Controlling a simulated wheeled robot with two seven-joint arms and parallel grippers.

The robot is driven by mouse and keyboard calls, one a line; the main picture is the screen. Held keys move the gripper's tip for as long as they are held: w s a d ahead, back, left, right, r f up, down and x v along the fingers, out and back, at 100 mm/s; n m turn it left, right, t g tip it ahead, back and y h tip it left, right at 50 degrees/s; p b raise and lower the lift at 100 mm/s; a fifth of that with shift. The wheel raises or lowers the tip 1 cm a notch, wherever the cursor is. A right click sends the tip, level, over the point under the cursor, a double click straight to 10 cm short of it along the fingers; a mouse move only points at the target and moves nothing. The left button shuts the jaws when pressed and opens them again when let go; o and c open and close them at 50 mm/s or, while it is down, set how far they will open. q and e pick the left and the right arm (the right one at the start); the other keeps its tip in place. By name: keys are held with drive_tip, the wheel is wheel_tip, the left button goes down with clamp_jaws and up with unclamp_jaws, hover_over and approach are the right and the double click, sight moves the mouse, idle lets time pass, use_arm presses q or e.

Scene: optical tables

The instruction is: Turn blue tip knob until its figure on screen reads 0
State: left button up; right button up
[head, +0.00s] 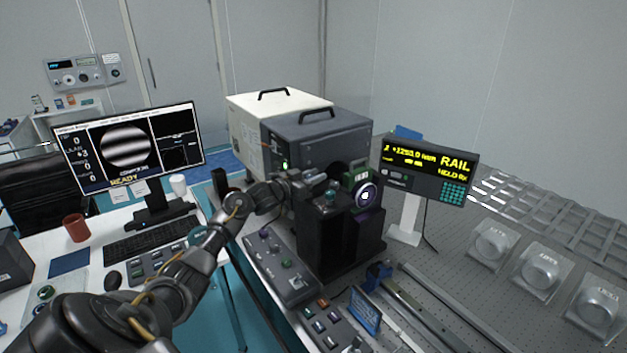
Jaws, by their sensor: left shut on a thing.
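My left arm reaches from the bottom left to the dark optical mount (322,240) in the middle of the table. My left gripper (322,182) is shut at the top of this mount, on a small blue-teal knob (331,196) that its fingers partly hide. The monitor (128,147) at the left shows striped fringes in a round window. A yellow READY stands below. My right gripper is not in view.
A grey and white box (318,132) stands close behind the mount. A round lens holder (365,194) is at its right. A RAIL display (430,170) stands further right. A knob panel (280,265) lies before the mount. Clear-cased pieces (540,270) stand at the right.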

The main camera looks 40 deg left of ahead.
use_arm(q)
drive_tip(key=m+g+h+b, duration=0.1)
drive_tip(key=m+h+b, duration=0.1)
drive_tip(key=h, duration=0.1)
drive_tip(key=shift+f+h+b, duration=0.1)
drive_tip(key=shift+h+b, duration=0.2)
drive_tip(key=shift+b, duration=0.1)
drive_tip(key=shift+s+d+m+g+h+b, duration=0.15)
drive_tip(key=shift+m+g+h+b, duration=0.15)
drive_tip(key=shift+m+h+b, duration=0.25)
drive_tip(key=o, duration=0.7)
